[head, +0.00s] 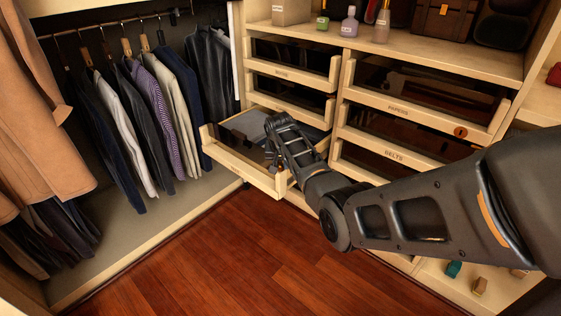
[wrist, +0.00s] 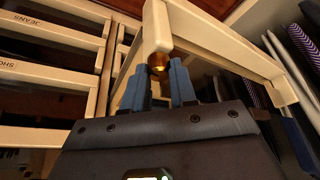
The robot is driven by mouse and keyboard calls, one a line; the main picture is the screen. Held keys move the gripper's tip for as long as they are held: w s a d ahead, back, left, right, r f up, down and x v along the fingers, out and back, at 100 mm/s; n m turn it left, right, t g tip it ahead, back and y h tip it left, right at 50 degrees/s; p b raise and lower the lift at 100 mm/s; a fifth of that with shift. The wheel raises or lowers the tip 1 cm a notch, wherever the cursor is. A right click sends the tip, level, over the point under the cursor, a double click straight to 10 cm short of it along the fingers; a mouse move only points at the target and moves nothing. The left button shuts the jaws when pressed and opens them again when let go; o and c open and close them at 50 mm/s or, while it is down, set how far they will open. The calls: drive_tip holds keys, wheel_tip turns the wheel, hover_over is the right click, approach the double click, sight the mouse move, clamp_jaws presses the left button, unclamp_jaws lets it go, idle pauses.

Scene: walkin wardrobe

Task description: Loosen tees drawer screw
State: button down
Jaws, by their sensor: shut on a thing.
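The pulled-out drawer (head: 242,167) shows in the head view at the left column of the wooden unit. Its front carries a small label too small to read for certain, and dark folded cloth lies inside. In the wrist view its pale frame (wrist: 215,42) rises above my gripper. A brass-coloured screw head (wrist: 157,62) sits at the end of a pale wooden piece of the drawer. My gripper (wrist: 157,75) has its two blue fingers on either side of the screw, shut on it.
Closed drawers (head: 385,150), one labelled BELTS, stand right of the open one. Bottles (head: 349,22) and a brown case (head: 443,20) sit on the shelf above. Hanging clothes (head: 160,110) fill the left side. The wooden floor (head: 210,255) in front is clear.

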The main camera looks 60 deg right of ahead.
drive_tip(key=shift+n+y+p, duration=0.3)
drive_tip(key=shift+n, duration=0.6)
drive_tip(key=c, duration=0.9)
unclamp_jaws()
drive_tip(key=shift+t, duration=0.3)
drive_tip(key=shift+p+v, duration=0.95)
drive_tip(key=shift+v, duration=2.9)
